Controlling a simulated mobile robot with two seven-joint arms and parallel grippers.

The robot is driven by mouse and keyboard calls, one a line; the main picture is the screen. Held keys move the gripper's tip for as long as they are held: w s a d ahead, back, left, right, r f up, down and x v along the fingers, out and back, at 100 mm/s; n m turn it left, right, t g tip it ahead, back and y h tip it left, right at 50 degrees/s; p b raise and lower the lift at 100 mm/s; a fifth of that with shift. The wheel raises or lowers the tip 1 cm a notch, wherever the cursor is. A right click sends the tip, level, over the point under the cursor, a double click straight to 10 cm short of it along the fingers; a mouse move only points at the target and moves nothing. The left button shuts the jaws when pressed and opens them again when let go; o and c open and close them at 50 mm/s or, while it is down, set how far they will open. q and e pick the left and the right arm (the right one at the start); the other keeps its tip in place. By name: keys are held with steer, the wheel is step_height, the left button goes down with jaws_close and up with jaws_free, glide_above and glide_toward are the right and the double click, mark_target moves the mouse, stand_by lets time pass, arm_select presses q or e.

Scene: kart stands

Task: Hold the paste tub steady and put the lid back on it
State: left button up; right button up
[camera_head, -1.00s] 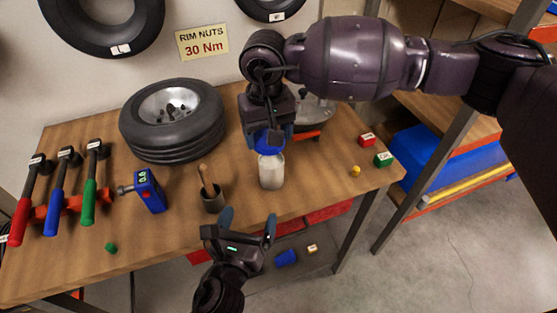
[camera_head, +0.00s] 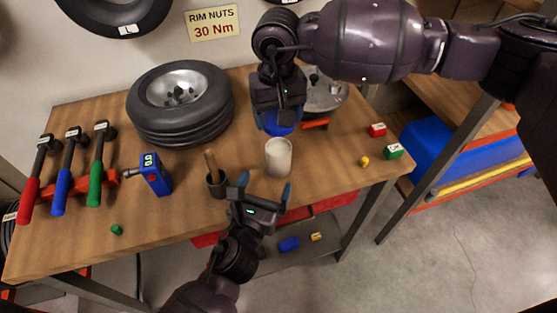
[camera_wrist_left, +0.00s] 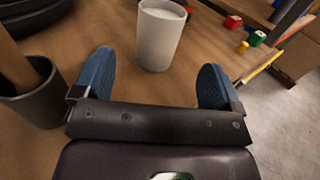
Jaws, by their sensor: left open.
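The white paste tub (camera_head: 278,158) stands upright and open-topped near the front edge of the workbench (camera_head: 315,165). It also shows in the left wrist view (camera_wrist_left: 158,38), just beyond the fingertips. My left gripper (camera_head: 264,186) is open and empty, in front of the tub at the bench edge, its two blue fingers (camera_wrist_left: 157,80) apart and short of the tub. My right gripper (camera_head: 278,118) is shut on the blue lid (camera_head: 281,128) and holds it just above and behind the tub. The fingers partly hide the lid.
A tyre (camera_head: 180,125), a blue gauge tool (camera_head: 155,175) and several hammers lie further left. Red (camera_head: 377,130), green (camera_head: 393,151) and yellow (camera_head: 365,161) small items sit to the right.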

arm_select(q)
steer(key=x, duration=0.8)
steer(key=shift+w+d, duration=0.1)
steer(key=shift+w, duration=0.3)
steer(key=c, duration=1.4)
steer(key=shift+o, duration=0.2)
arm_select(e)
glide_above(278, 149)
steer(key=shift+f, duration=2.5)
